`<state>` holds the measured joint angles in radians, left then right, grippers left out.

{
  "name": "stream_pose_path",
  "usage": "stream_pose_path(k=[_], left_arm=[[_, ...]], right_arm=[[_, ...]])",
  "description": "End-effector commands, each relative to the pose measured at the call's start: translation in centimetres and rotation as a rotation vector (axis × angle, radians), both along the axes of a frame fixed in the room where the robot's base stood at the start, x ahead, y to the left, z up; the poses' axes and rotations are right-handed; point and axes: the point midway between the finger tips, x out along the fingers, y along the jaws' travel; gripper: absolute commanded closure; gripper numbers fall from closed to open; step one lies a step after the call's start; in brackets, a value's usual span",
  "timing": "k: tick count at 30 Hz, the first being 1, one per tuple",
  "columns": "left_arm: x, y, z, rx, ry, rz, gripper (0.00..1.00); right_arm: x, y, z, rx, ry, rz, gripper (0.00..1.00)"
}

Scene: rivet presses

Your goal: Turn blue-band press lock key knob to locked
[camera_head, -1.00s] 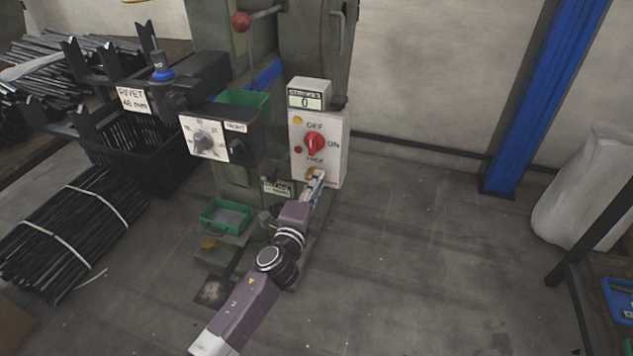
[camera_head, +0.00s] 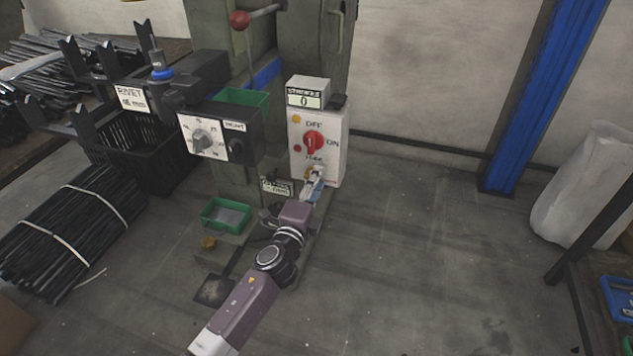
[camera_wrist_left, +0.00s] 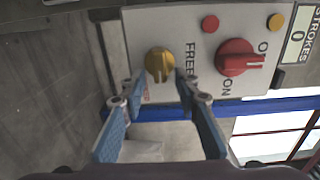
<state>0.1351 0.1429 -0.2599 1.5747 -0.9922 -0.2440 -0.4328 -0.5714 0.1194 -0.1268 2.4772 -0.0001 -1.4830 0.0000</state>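The lock key knob is a yellow knob (camera_wrist_left: 159,62) low on the white control box (camera_head: 338,150), beside the word FREE. It also shows in the head view (camera_head: 311,172), partly covered by my gripper. In the left wrist view its raised ridge appears to point toward the picture's bottom, not at FREE. A small red label beside the knob is mostly hidden by a finger. My left gripper (camera_wrist_left: 160,88) is open, with its blue-grey fingers spread and their tips close to the knob's two sides. Contact cannot be told. My right gripper is not in view.
A red rotary switch (camera_head: 313,143) sits above the knob, its handle toward OFF. A strokes counter (camera_head: 305,100) tops the box. A black dial box (camera_head: 240,135) and green tray (camera_head: 226,215) stand to the left.

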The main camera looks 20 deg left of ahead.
Motion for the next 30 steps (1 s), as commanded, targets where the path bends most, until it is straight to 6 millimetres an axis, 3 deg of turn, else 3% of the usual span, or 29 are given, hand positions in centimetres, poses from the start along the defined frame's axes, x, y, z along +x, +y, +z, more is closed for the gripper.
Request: stream_pose_path(k=[8,21,30], left_arm=[[-1.3,0.1,-0.1,0.0,0.002,0.001,0.71],[-9.6,0.3,-0.1,-0.002,0.003,0.0,0.71],[-11.9,0.4,0.0,-0.001,0.001,0.0,0.71]], right_arm=[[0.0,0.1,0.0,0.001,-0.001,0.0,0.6],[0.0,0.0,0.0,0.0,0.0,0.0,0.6],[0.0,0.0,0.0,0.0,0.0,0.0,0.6]])
